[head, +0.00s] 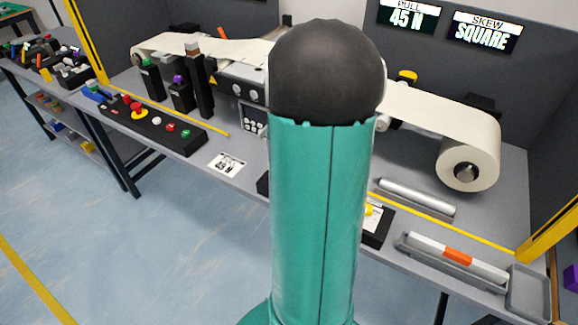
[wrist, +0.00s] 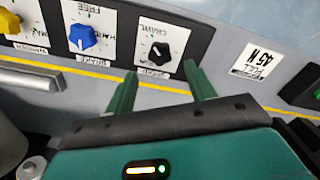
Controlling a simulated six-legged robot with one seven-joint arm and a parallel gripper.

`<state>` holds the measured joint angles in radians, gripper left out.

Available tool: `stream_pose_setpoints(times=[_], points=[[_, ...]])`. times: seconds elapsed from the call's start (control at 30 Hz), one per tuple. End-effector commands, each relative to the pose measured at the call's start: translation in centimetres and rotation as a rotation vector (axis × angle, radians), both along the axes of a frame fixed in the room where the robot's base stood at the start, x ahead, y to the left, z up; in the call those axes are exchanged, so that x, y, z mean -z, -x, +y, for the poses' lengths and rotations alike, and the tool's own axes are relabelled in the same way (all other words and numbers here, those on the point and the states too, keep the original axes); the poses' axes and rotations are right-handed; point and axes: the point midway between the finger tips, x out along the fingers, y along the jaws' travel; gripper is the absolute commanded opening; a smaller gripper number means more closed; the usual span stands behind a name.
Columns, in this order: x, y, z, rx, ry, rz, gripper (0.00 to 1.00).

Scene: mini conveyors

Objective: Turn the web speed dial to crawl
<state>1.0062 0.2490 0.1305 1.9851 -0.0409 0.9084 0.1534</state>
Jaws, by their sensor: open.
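I cannot clearly tell where the knob points. My gripper (wrist: 160,70) is open, its two green fingers apart on either side of the dial's lower edge, apparently not touching the knob. In the head view my teal arm hides the dial and the gripper.
Beside the dial are a blue brake dial (wrist: 82,38) and a yellow dial (wrist: 8,20), on the same black panel. A 45 N card (wrist: 262,60) lies nearby. In the head view, a paper roll (head: 468,163), a metal roller (head: 417,197) and a button box (head: 150,122) are on the bench.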

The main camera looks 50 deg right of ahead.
Motion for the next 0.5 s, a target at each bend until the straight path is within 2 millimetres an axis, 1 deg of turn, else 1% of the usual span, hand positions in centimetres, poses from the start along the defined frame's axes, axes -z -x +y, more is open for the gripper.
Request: stream_pose_setpoints(times=[0.03,0.1,0.3,0.4,0.5], points=[[-1.3,-0.1,0.0,-0.002,0.004,-0.003,0.54],[-2.9,-0.1,0.0,-0.003,0.004,-0.003,0.54],[-6.7,-0.1,0.0,-0.001,0.003,-0.003,0.54],[-7.8,-0.1,0.0,-0.001,0.002,-0.001,0.54],[-8.3,0.0,0.0,-0.001,0.001,-0.001,0.54]])
